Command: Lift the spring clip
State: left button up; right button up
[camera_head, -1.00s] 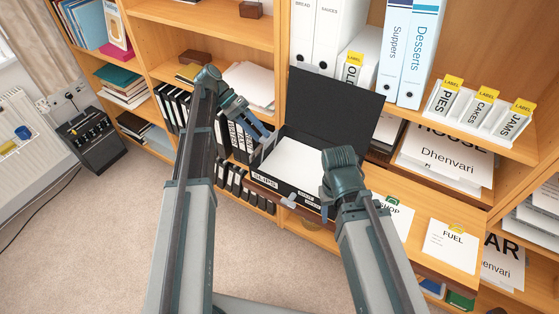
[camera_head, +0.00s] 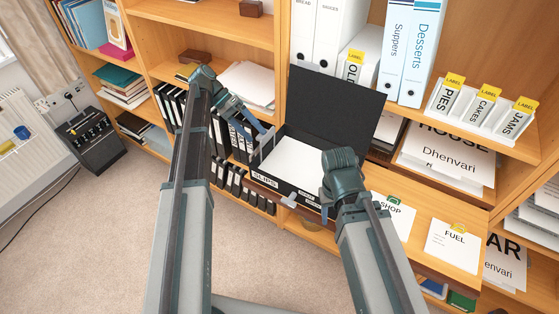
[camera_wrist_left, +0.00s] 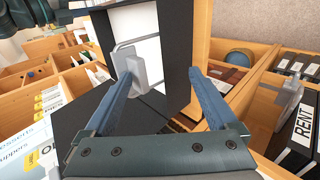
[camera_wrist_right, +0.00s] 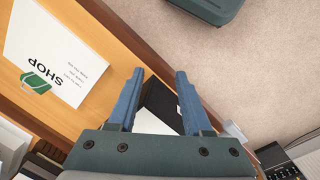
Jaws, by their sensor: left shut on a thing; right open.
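The open black box file (camera_head: 300,190) stands on the shelf with its lid (camera_head: 335,105) raised and white paper (camera_head: 292,160) inside. The grey spring clip (camera_wrist_left: 152,72) shows between my left fingers in the left wrist view, in front of the white paper. My left gripper (camera_head: 266,138) is at the left side of the box and shut on the clip; the exact contact is partly hidden. My right gripper (camera_wrist_right: 156,76) is open at the front right of the box, with a black box part (camera_wrist_right: 158,98) between its fingers.
White sheets marked SHOP (camera_head: 392,214) and FUEL (camera_head: 452,245) lie on the shelf to the right. Black binders (camera_head: 175,110) stand left of the box. Tall white folders (camera_head: 335,35) stand on the shelf above. The carpet (camera_head: 90,240) in front is clear.

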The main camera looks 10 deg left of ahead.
pick_arm(q)
jog(key=shift+a+f, duration=0.1)
jog(key=shift+f, duration=0.2)
pick_arm(e)
jog(key=shift+f, duration=0.1)
